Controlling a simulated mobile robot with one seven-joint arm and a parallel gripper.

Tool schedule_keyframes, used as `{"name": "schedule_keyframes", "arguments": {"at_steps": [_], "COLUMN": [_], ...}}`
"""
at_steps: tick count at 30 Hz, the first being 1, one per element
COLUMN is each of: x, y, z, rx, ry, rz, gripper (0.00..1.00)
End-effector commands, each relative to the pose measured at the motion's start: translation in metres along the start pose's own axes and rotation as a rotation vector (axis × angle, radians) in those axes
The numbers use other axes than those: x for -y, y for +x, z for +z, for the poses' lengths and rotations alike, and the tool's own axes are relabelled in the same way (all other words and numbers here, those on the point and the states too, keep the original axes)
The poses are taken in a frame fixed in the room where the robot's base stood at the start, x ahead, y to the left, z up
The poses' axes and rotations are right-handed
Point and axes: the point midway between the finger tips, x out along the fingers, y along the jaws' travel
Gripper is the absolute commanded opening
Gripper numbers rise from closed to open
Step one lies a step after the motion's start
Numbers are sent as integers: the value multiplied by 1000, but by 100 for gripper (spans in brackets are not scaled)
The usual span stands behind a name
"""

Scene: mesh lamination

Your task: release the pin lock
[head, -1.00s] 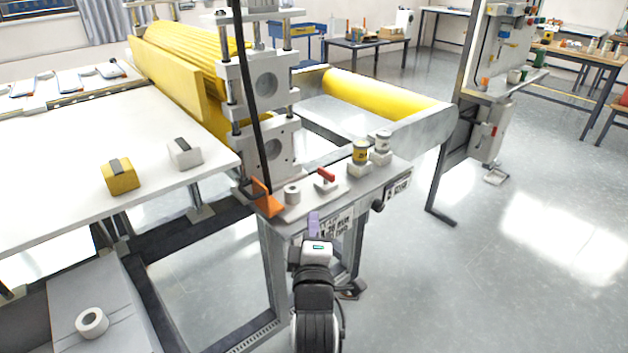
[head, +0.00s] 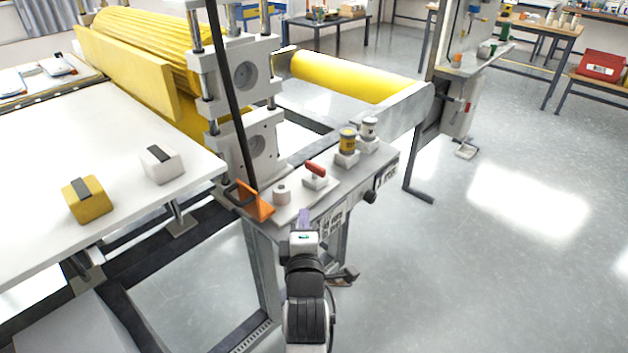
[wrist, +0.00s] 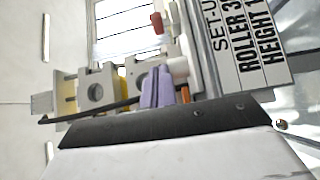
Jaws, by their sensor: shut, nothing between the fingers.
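My gripper (head: 303,216) has purple fingers, shut and empty, in front of the near edge of the machine's console (head: 330,195). The closed fingers (wrist: 157,88) also show in the wrist view. I cannot tell for sure which part is the pin lock. On the console top stand an orange bracket (head: 256,204) with a long black lever (head: 229,100), a white knob (head: 282,194) and a red handle (head: 315,168) on a white block. A black knob (head: 370,196) sticks out of the front face. The fingers appear apart from all of these.
A white table (head: 120,210) with a yellow block (head: 85,199) and a white block (head: 161,164) is at left. A foot pedal (head: 342,275) is below. The floor at right is clear.

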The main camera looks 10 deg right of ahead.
Motion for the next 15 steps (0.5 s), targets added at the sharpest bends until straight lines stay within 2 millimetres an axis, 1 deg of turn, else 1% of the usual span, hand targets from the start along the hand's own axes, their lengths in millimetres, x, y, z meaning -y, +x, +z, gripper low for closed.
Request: {"name": "schedule_keyframes", "arguments": {"at_steps": [4, 7, 11, 15], "x": [-1, -3, -4, -4], "y": [7, 21, 48, 78], "z": [0, 0, 0, 0], "rx": [0, 0, -1, -1], "ry": [0, 1, 1, 0], "rz": [1, 1, 1, 1], "gripper": [0, 0, 0, 0]}}
